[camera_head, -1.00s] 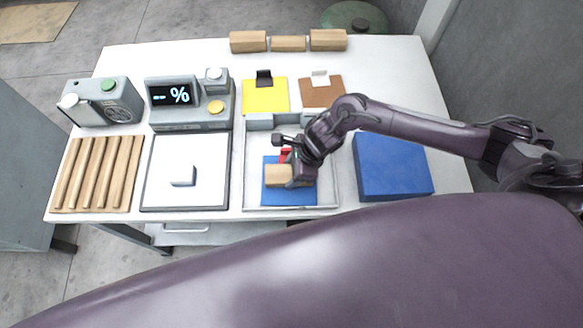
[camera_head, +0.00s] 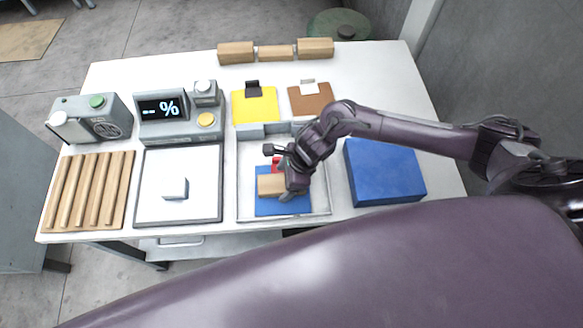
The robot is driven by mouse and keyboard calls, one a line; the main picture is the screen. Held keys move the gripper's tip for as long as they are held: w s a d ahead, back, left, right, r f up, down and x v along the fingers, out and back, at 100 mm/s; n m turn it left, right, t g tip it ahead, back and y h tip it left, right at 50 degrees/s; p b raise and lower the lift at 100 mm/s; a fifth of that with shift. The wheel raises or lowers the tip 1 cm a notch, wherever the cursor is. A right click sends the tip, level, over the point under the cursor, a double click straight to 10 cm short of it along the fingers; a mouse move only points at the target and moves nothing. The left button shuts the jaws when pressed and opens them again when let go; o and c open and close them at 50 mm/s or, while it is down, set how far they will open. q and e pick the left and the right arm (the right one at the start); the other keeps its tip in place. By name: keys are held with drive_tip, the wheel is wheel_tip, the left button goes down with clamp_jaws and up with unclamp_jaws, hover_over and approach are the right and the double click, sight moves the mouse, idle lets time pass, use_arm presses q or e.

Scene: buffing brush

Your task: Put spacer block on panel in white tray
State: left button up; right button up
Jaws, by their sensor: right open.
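A tan wooden block (camera_head: 271,186) sits on a blue panel (camera_head: 283,208) inside the white tray (camera_head: 243,165) at the middle of the table. My right gripper (camera_head: 286,190) is low over the panel, at the right end of the block, with its jaws open. Its wrist hides part of the panel and tray, and I cannot tell whether a finger touches the block. A small red part (camera_head: 276,162) shows behind the block, partly hidden. My left gripper is not in view.
A framed white plate with a small pale block (camera_head: 175,188) lies left of the tray. A blue slab (camera_head: 384,172) lies right. A display unit (camera_head: 168,110), a yellow board (camera_head: 256,105), a brown board (camera_head: 312,99) and wooden blocks (camera_head: 276,52) stand behind.

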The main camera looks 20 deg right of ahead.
drive_tip(key=b+v, duration=0.2)
drive_tip(key=v, duration=1)
drive_tip(key=shift+f, duration=0.1)
